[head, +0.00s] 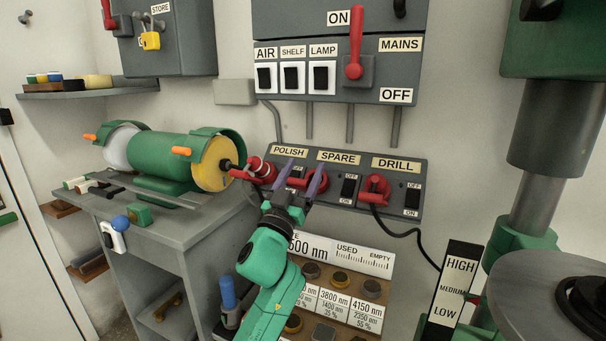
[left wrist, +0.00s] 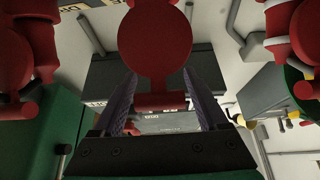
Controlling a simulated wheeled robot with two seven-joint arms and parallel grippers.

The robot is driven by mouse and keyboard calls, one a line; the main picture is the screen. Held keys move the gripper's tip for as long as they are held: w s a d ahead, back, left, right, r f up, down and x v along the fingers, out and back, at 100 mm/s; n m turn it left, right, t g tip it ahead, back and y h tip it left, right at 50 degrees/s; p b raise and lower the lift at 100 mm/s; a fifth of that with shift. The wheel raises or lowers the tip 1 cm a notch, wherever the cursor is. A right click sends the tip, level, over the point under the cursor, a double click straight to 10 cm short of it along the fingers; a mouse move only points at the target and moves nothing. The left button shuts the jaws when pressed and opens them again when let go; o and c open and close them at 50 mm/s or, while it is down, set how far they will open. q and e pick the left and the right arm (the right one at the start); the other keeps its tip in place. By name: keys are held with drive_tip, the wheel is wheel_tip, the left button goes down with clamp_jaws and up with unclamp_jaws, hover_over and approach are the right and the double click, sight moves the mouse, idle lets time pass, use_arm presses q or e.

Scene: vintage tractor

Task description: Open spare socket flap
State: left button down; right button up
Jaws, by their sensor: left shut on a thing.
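The red spare socket (head: 322,179) is in the middle of the grey socket panel, under the SPARE label (head: 338,157). My left gripper (head: 301,180) reaches up to it from below, its purple fingers on the socket's left side. In the left wrist view the round red flap (left wrist: 155,45) with a short crossbar (left wrist: 160,101) fills the space between the fingers of my left gripper (left wrist: 163,95). The gripper is shut on the flap. The fingers partly hide the socket in the head view, and I cannot tell how far the flap is open. My right gripper is not in view.
The mains box (head: 340,75) is above, a green grinder (head: 165,157) on the left, and a tray of labelled discs (head: 335,296) below.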

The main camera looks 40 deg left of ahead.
use_arm(q)
unclamp_jaws()
drive_tip(key=b+v, duration=0.2)
drive_tip(key=v, duration=1.2)
drive_tip(key=shift+s, duration=0.25)
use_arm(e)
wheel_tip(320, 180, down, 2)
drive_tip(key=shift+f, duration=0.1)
use_arm(q)
drive_tip(key=shift+d+f, duration=0.1)
